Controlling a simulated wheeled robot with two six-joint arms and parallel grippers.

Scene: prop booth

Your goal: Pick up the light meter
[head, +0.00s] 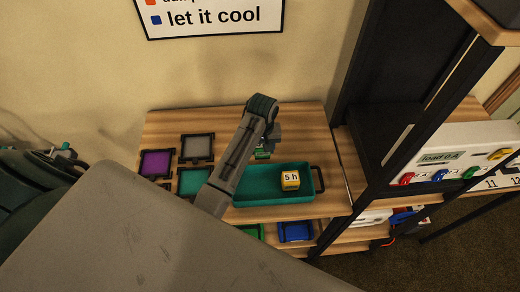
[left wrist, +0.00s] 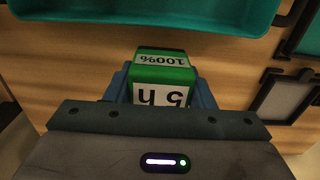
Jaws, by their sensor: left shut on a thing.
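My left gripper (head: 264,149) is over the wooden table, just behind the teal tray. In the left wrist view the gripper (left wrist: 160,88) is shut on a green block (left wrist: 163,73) with white labels reading "5 h" and "100%". Only a little of the green block (head: 262,155) shows below the gripper in the head view. I cannot tell whether the block touches the table. A yellow block (head: 290,180) with a "5 h" label sits in the teal tray (head: 250,187). No thing is clearly marked as a light meter. My right gripper is out of view.
Purple (head: 157,164), grey (head: 197,147) and teal (head: 190,182) framed squares lie on the table's left. Green (head: 250,231) and blue (head: 297,231) bins are below. A dark rack post (head: 377,185) and a white panel (head: 450,155) reading "load 0.4" stand at right.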

